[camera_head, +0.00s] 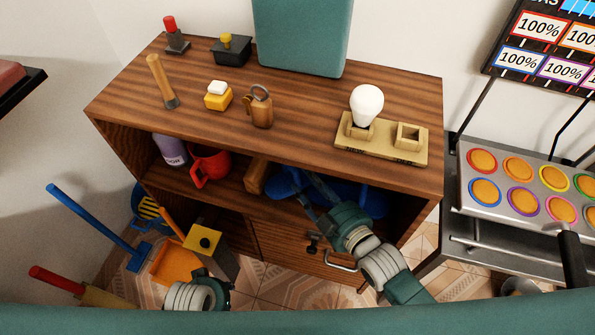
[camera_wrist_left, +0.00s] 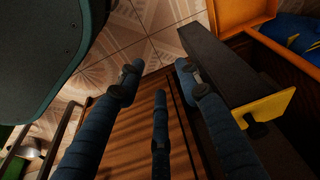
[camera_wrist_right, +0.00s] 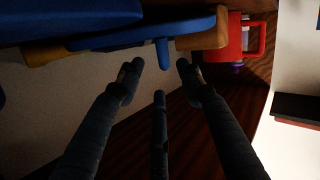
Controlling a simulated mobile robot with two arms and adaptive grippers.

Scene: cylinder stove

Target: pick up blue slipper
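The blue slipper (camera_head: 287,183) lies on the open shelf of the wooden cabinet, partly hidden behind my right gripper. In the right wrist view blue (camera_wrist_right: 140,35) spans the top, with a small blue piece pointing down between the fingertips. My right gripper (camera_head: 308,196) reaches into the shelf at the slipper. Its fingers are apart in the right wrist view (camera_wrist_right: 158,72), and I see no clear grip. My left gripper is low at the cabinet's left front, mostly hidden in the head view. In the left wrist view its fingers (camera_wrist_left: 155,75) are apart and empty.
A red mug (camera_head: 209,165) and a purple-grey bottle (camera_head: 169,149) stand left on the shelf. The cabinet top (camera_head: 300,115) overhangs it. A grey box with a yellow top (camera_head: 204,243) and an orange dustpan (camera_head: 172,264) are near my left gripper. A stove (camera_head: 480,205) stands right.

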